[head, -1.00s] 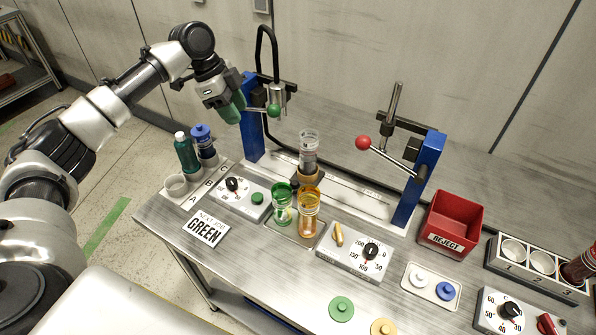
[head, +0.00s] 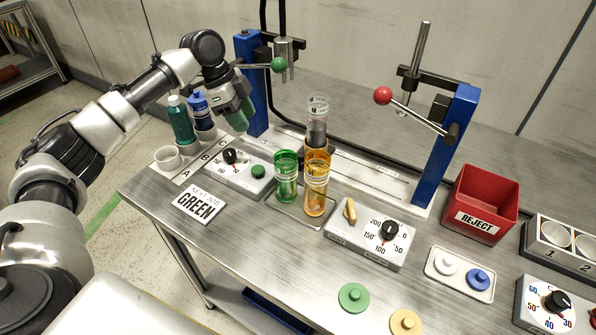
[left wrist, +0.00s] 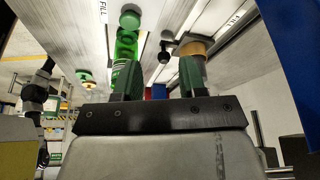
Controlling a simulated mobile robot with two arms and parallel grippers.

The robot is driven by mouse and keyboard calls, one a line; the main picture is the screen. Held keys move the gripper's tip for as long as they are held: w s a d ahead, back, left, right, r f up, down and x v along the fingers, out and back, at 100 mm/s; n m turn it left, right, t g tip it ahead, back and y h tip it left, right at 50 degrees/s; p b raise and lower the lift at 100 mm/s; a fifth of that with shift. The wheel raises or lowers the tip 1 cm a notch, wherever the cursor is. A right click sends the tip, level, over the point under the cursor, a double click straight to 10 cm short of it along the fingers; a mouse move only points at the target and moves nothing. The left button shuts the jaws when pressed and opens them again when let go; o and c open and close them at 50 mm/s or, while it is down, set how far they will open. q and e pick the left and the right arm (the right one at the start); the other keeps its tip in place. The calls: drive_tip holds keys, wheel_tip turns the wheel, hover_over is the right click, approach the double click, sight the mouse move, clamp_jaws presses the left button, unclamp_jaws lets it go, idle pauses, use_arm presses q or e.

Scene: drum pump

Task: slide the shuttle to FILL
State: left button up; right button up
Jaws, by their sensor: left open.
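The shuttle appears to be the tan holder around the dark-filled clear cup (head: 317,130) on the rail between the two blue posts. The amber cup (head: 317,185) hides most of the holder in the head view. My right gripper is not in view.
The green-knobbed lever (head: 278,65) extends above and right of my left gripper. A red-knobbed lever (head: 383,96) stands at the right post. The green cup (head: 287,177) stands in front of the rail, and bottles (head: 181,122) stand at left. The front bench is partly clear.

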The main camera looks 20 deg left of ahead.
sight(298, 154)
use_arm(q)
wheel_tip(298, 154, down, 9)
drive_tip(key=b, duration=0.6)
drive_tip(key=shift+w+r, duration=0.1)
drive_tip(key=shift+r, duration=0.1)
drive_tip(key=w+d, duration=0.1)
drive_tip(key=d, duration=0.2)
drive_tip(key=w+d, duration=0.1)
drive_tip(key=d, duration=0.3)
drive_tip(key=w+d, duration=0.1)
drive_tip(key=d, duration=0.3)
drive_tip(key=shift+d+r+p, duration=0.15)
drive_tip(key=shift+d+p, duration=0.1)
drive_tip(key=shift+p, duration=0.05)
drive_tip(key=shift+w+d+f, duration=0.1)
drive_tip(key=shift+d+f, duration=0.15)
drive_tip(key=shift+f, duration=0.4)
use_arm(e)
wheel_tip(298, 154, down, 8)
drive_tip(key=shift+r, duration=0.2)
use_arm(q)
drive_tip(key=shift+c, duration=0.5)
clamp_jaws()
